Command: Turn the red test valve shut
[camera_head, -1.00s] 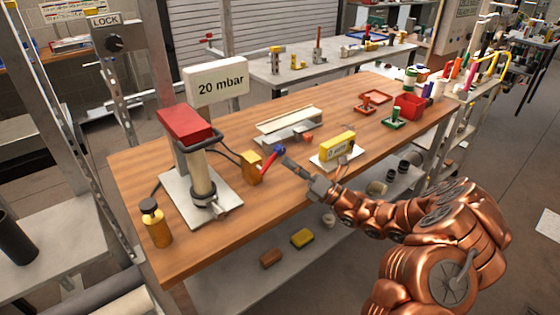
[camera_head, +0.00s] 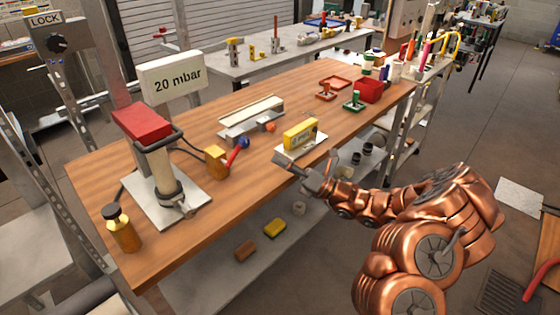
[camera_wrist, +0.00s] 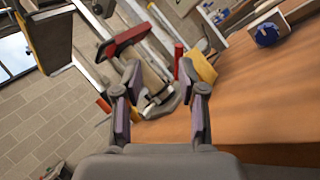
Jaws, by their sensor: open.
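The test valve is a brass-yellow block (camera_head: 217,160) on the wooden bench with a red lever (camera_head: 234,155). In the wrist view my gripper (camera_wrist: 160,98) is open and empty. Beyond its fingers a red rod (camera_wrist: 178,62) stands beside a yellow block (camera_wrist: 203,66). A blue round part (camera_wrist: 266,34) lies further right; I cannot tell whether it belongs to the valve.
A red-topped pump (camera_head: 142,125) on a plate stands left of the valve, with a "20 mbar" sign (camera_head: 173,80) behind. A yellow box (camera_head: 300,133) on a white base sits close to my gripper.

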